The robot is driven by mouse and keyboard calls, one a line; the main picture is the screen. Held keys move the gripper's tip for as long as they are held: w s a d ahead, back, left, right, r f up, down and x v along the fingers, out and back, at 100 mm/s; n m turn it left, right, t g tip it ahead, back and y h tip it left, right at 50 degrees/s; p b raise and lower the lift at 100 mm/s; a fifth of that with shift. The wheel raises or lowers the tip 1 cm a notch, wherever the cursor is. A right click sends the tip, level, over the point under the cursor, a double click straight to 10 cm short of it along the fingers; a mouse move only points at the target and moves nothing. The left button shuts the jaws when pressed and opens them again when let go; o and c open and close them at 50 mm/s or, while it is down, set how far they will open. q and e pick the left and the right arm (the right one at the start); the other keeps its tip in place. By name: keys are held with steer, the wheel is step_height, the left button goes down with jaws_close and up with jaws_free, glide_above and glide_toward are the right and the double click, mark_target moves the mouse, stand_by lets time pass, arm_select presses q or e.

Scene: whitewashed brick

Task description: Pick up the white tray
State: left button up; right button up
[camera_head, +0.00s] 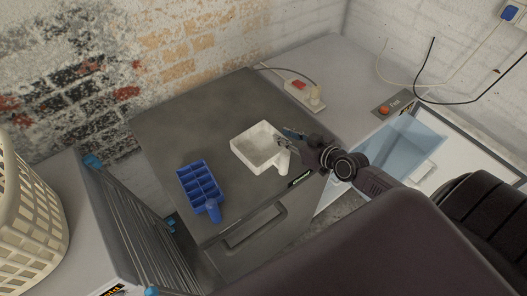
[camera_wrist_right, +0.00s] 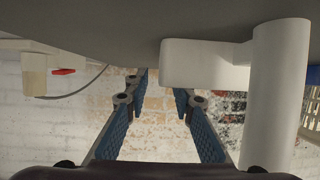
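The white tray (camera_head: 249,158) sits on the dark grey cabinet top (camera_head: 170,125) in the head view. It is a shallow open box with a white cylindrical stub (camera_head: 283,163) at its near right corner. My right gripper (camera_head: 284,137) is at the tray's right side and overlaps its edge in the picture. Contact cannot be told. My left gripper is not in view.
A blue compartment tray (camera_head: 199,184) lies left of the white tray. A power strip (camera_head: 302,93) with a red switch is behind. A red-button box (camera_head: 392,106) and a translucent blue bin (camera_head: 408,142) are at right. A rack (camera_head: 130,215) and basket (camera_head: 30,205) stand left.

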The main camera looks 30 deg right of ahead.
mark_target(277, 133)
steer(key=b+x, duration=0.1)
steer(key=x, duration=0.2)
steer(key=shift+w+a+f, duration=0.1)
steer(key=shift+w+f, duration=0.1)
steer(key=shift+w, duration=0.3)
steer(key=shift+s, duration=0.1)
steer(key=c, duration=0.4)
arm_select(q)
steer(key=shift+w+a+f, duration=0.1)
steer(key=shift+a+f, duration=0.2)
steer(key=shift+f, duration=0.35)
arm_select(e)
jaws_close()
